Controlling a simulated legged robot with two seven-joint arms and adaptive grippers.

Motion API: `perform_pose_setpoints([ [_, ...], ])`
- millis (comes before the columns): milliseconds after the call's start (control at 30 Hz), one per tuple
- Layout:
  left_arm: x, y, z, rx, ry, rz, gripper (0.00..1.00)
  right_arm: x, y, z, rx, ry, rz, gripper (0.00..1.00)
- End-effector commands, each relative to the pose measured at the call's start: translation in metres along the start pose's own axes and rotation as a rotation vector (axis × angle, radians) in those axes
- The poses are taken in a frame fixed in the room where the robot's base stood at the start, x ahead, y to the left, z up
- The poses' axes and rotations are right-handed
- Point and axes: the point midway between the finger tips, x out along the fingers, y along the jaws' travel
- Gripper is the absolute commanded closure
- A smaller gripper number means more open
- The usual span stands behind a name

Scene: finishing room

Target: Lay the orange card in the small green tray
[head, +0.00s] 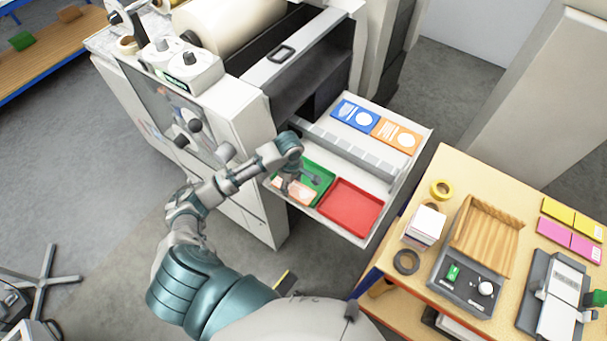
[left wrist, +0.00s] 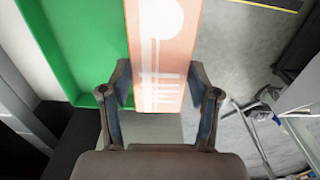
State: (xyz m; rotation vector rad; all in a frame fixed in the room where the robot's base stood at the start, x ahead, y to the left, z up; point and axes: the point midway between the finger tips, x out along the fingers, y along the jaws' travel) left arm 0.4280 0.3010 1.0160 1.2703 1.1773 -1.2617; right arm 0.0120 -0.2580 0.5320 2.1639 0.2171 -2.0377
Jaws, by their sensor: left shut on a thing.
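My left gripper (head: 287,186) is shut on an orange card (head: 298,194) with white print, over the front left of the pulled-out drawer. In the left wrist view the card (left wrist: 162,60) runs away from between the fingers (left wrist: 160,95). The small green tray (head: 322,176) lies in the drawer, partly hidden by my gripper and the card. In the left wrist view the tray (left wrist: 72,40) is left of the card, which overlaps its right side. I cannot tell whether card and tray touch. My right gripper is not in view.
A red tray (head: 350,207) lies right of the green one. Behind a grey divider (head: 350,149) are a blue card (head: 355,117) and another orange card (head: 396,134). A wooden table (head: 432,266) with tape, a wooden box and devices stands at the right.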

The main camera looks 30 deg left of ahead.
Motion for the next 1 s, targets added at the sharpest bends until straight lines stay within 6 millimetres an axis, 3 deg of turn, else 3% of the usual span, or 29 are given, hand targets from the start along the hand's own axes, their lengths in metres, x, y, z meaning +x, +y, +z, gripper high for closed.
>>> perform_pose_setpoints([
  [33, -0.001, 0.015, 0.0, -0.002, -0.002, 0.002, 0.65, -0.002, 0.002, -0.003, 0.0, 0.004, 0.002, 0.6],
  [167, 0.002, 0.044, -0.003, 0.0, -0.002, 0.002, 0.65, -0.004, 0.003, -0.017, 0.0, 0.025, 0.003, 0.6],
  [400, 0.004, 0.067, -0.002, 0.001, 0.0, 0.002, 0.65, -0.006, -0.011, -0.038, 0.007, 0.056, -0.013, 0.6],
  [633, 0.036, 0.067, 0.001, 0.002, 0.003, -0.001, 0.65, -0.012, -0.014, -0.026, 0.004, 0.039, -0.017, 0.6],
  [1000, 0.043, 0.066, -0.002, 0.002, 0.0, 0.0, 0.65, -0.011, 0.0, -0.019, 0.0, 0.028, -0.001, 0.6],
])
